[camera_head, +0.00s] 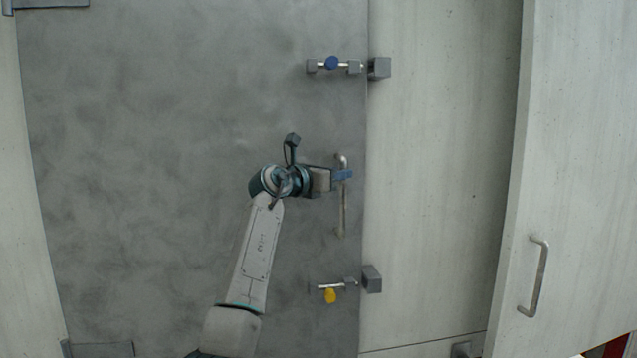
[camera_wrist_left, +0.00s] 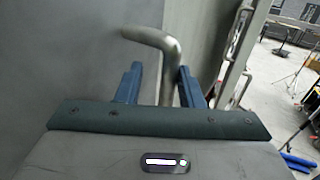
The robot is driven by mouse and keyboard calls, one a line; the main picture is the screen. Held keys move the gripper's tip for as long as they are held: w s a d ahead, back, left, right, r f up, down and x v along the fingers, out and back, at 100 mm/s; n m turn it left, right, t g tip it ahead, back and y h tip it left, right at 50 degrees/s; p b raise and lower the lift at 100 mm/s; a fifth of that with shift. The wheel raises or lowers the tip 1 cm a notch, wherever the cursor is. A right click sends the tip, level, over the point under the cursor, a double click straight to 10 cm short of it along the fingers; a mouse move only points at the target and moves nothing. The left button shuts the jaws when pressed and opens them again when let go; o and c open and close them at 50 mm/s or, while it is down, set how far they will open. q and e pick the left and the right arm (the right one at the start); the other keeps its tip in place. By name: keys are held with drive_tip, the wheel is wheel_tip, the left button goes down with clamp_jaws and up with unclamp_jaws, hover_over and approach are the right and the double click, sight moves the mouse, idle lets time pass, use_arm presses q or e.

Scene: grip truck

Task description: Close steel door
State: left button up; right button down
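The grey steel door (camera_head: 170,110) fills the left and middle of the head view. Its right edge lies along the pale panel, and I cannot tell whether a gap remains there. A vertical metal bar handle (camera_head: 342,215) sits near that edge. My left gripper (camera_head: 343,175) is at the upper part of the handle. In the left wrist view, the bent top of the handle (camera_wrist_left: 165,45) runs down between my two blue fingers (camera_wrist_left: 160,88). The fingers stand apart, with space between the left finger and the bar. My right gripper is in neither view.
An upper latch with a blue knob (camera_head: 332,63) and a lower latch with a yellow knob (camera_head: 330,296) sit by the door's edge. A pale door with a handle (camera_head: 537,278) stands at the right. The wrist view shows a room with a tripod beyond.

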use_arm(q)
drive_tip(key=b+v, duration=0.3)
drive_tip(key=v, duration=0.5)
drive_tip(key=shift+s+a+b, duration=0.2)
drive_tip(key=shift+b, duration=0.15)
drive_tip(key=shift+f, duration=0.1)
